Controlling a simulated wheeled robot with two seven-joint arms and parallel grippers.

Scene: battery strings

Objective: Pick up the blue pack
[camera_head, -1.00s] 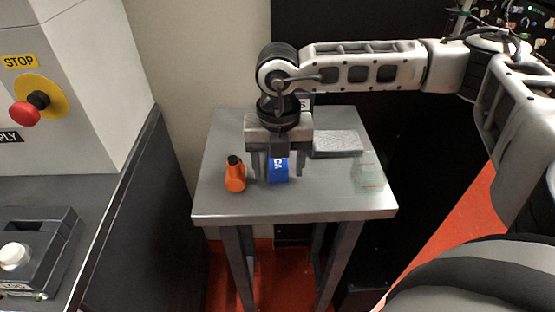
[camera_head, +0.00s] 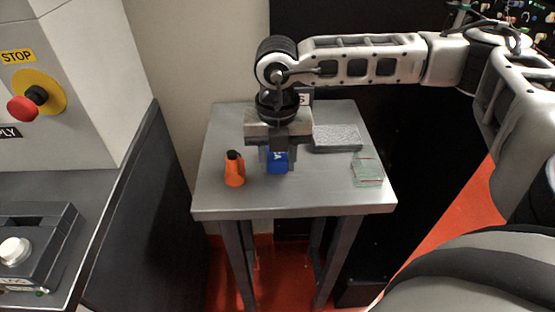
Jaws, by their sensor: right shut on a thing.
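The blue pack (camera_head: 277,162) is a small blue block with white lettering on the small metal table (camera_head: 215,203). My right gripper (camera_head: 277,167) comes down over it from above, and its fingers are shut on the pack from both sides. The gripper body hides the pack's upper part. I cannot tell whether the pack is clear of the tabletop. My left gripper is not in view.
An orange object with a black top (camera_head: 234,170) stands close to the left of the pack. A grey slab (camera_head: 336,138) and a clear greenish block (camera_head: 367,170) lie to the right. A cabinet with a red stop button (camera_head: 22,108) is at far left.

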